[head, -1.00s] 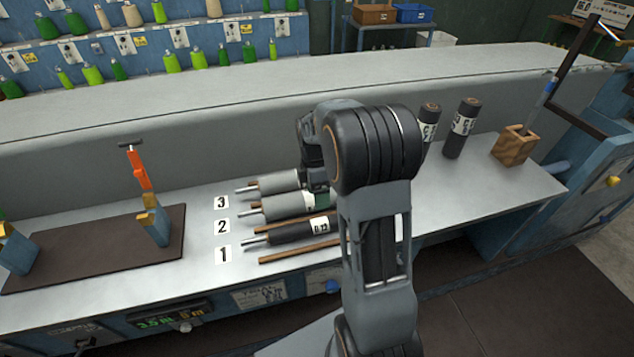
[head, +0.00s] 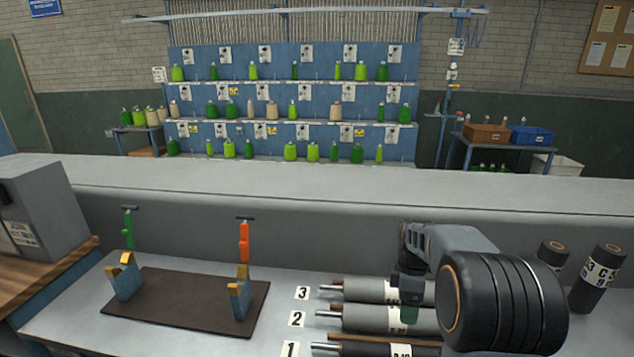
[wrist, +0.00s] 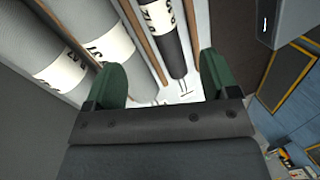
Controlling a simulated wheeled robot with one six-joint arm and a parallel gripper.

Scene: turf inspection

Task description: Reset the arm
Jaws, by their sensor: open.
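My gripper shows in the wrist view (wrist: 165,85) with its two green fingers apart and nothing between them. In the head view my arm reaches in from the lower right, and its wrist end hangs over the rollers. The grey roller at label 3 (head: 365,290) and the grey roller at label 2 (head: 370,319) lie on the bench. The dark roller at label 1 (head: 365,350) lies nearest and is cut by the frame's lower edge. The rollers' right ends are hidden behind my arm.
A dark mat (head: 190,302) carries two blue blocks with yellow tops, the left one (head: 124,283) and the right one (head: 240,297). Two dark rollers stand upright at right, one here (head: 598,280).

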